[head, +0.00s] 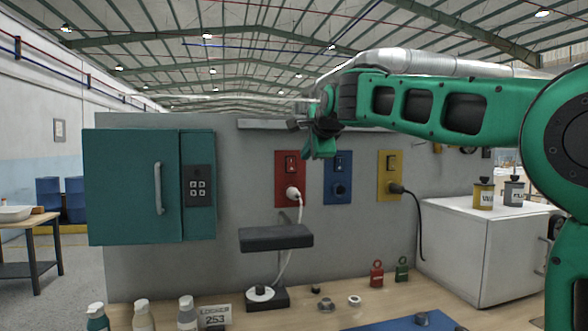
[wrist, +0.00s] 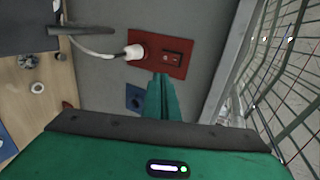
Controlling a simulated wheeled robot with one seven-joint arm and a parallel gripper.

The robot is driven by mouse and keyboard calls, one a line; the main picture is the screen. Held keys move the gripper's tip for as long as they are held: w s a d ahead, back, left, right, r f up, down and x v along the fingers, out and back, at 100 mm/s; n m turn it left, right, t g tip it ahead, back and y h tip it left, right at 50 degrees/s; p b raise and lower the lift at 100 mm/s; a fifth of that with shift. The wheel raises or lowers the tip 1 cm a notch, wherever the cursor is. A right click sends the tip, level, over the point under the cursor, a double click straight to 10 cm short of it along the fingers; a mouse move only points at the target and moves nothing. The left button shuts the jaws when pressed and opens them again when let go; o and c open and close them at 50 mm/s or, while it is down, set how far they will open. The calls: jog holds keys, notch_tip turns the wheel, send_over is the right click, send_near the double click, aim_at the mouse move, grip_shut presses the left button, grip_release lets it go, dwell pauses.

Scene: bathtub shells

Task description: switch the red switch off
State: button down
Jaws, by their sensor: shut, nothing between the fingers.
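The red switch (head: 291,163) is a small rocker on the upper part of a red wall plate (head: 281,196). A white plug with a cord (head: 293,193) sits in the socket below it. The wrist view also shows the red switch (wrist: 178,60) and the plug (wrist: 134,52). I cannot tell which way the rocker is tilted. My gripper (head: 318,154) is shut and empty, up and to the right of the switch in the head view. In the wrist view my gripper's fingertips (wrist: 161,78) appear at the plate's edge, near the switch; I cannot tell whether they touch.
A blue plate (head: 338,178) and a yellow plate (head: 389,175) with a black plug are to the right. A teal cabinet (head: 130,185) is at the left. A dark lamp head (head: 275,238) stands below the red plate.

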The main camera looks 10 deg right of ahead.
send_near(293, 168)
jog(key=w+f, duration=0.2)
jog(key=w, duration=0.1)
jog(key=shift+w+f, duration=0.25)
jog(key=shift+f, duration=0.15)
jog(key=shift+w+f, duration=0.1)
jog(key=shift+w, duration=0.95)
jog(key=shift+d+f, duration=0.1)
jog(key=shift+d, duration=0.25)
jog(key=shift+w+a, duration=0.1)
jog(key=shift+a, duration=0.4)
jog(key=shift+d, duration=0.1)
